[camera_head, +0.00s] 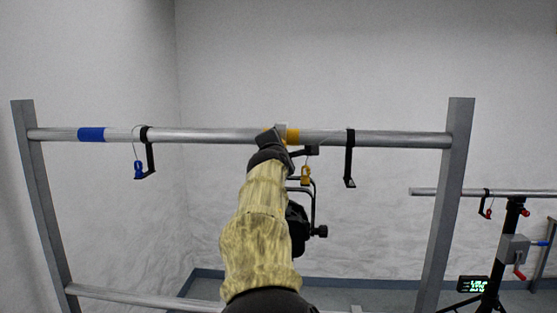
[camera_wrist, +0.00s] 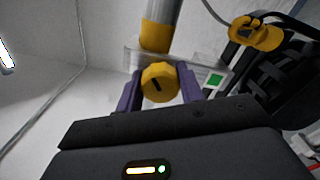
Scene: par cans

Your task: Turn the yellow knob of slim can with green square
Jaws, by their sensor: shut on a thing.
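Beside the knob is a clear or pale plate with a green square (camera_wrist: 214,79). The black can (camera_wrist: 275,75) shows at the right of the wrist view. In the head view the can (camera_head: 297,220) hangs below the bar, partly behind my arm. My arm hides the knob there.
A grey bar (camera_head: 215,135) with a blue band (camera_head: 91,134) and a yellow band (camera_head: 292,135) spans two posts. Black hooks (camera_head: 349,160) hang from it, one with a blue clip (camera_head: 138,170). A yellow clip (camera_head: 305,175) hangs near the can. A stand (camera_head: 500,260) is at right.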

